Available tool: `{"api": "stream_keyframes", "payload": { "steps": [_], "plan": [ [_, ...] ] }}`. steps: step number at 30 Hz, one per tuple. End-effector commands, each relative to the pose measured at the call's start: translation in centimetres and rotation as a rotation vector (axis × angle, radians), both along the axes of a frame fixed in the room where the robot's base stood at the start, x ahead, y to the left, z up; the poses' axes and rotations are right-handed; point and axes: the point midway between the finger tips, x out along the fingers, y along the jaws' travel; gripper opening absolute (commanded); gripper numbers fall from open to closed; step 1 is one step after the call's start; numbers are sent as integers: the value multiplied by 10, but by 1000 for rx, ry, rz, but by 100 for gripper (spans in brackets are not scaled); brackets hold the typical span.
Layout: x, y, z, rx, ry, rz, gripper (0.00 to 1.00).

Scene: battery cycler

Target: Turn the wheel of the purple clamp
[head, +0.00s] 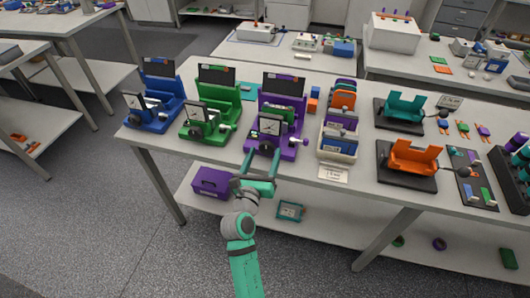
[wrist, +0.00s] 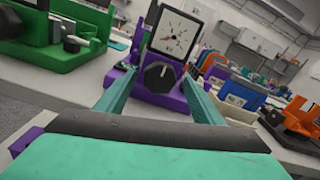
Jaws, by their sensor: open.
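The purple clamp (head: 291,109) stands on the table, with a dark screen at its back and a square white dial (head: 270,125) at its front. Its black wheel (head: 265,148) sits below the dial, facing the table's front edge. In the wrist view the wheel (wrist: 159,75) is in clear sight between my two fingers, below the dial (wrist: 178,35), and the clamp's purple base (wrist: 172,99) shows around it. My gripper (head: 262,163) is open and empty, just in front of the wheel. The fingers (wrist: 160,95) appear short of the wheel, one on each side in the picture.
A green clamp (head: 210,105) and a blue clamp (head: 156,98) stand to the left. A bin of coloured plates (head: 338,145) stands close on the right, with orange (head: 414,156) and teal (head: 405,106) holders beyond. A purple box (head: 211,182) lies on the lower shelf.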

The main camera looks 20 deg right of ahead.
Motion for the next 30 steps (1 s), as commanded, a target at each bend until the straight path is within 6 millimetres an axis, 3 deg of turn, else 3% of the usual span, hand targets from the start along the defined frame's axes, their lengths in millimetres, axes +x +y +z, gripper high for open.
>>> {"api": "stream_keyframes", "payload": {
  "steps": [6,14,15,20,30],
  "plan": [
    [12,-8,0,1,0,1,61],
    [13,-9,0,1,0,1,61],
    [13,-9,0,1,0,1,59],
    [13,-9,0,1,0,1,21],
    [13,-9,0,27,-18,1,20]
  ]
}}
